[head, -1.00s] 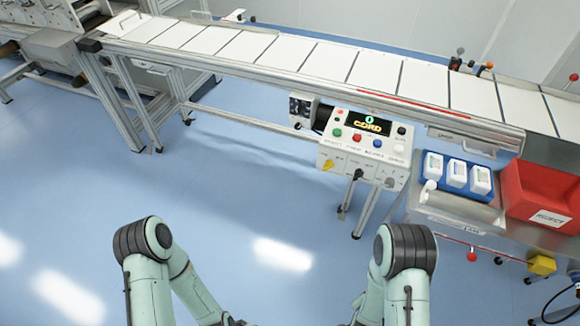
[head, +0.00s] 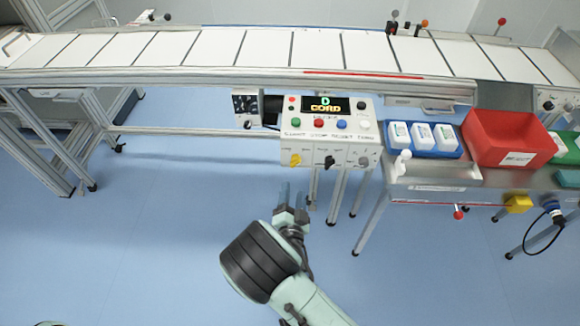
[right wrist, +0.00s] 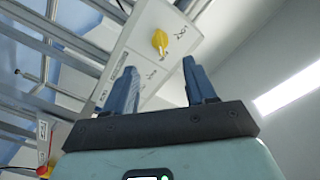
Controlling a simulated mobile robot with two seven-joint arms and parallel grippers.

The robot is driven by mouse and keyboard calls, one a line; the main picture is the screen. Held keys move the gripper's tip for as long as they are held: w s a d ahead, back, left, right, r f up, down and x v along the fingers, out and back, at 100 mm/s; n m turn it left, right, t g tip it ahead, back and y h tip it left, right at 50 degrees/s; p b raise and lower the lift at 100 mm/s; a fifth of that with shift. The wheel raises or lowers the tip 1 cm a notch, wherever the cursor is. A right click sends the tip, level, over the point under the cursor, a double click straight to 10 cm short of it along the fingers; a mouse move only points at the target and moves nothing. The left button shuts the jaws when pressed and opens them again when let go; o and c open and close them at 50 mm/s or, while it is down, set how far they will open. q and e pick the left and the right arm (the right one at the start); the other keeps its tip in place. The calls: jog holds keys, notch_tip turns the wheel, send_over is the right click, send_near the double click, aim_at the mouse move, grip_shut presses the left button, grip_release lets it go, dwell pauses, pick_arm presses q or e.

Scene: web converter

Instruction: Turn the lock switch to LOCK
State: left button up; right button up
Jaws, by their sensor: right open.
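The control panel (head: 325,145) hangs below the conveyor, with a lit display and several round buttons. Along its lower face are a yellow knob (head: 295,160), a black knob (head: 329,162) and a grey switch (head: 364,160). Their labels are too small to read, so I cannot tell which is the lock switch. My right gripper (head: 292,193) is open and empty, just below the yellow knob. In the right wrist view the yellow knob (right wrist: 160,42) shows beyond the gap between the open blue fingers (right wrist: 160,85), apart from them. My left gripper is out of view.
The conveyor (head: 240,78) runs across the back. To the right, a steel table (head: 435,178) carries a blue tray of white bottles and a red bin (head: 500,140). The floor in front is clear.

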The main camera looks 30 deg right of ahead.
aim_at(295, 166)
jog(key=x, duration=1)
jog(key=shift+w+b, duration=0.15)
jog(key=shift+b, duration=0.25)
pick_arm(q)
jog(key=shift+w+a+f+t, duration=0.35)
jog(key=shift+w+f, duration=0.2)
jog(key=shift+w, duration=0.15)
pick_arm(e)
jog(key=c, duration=1)
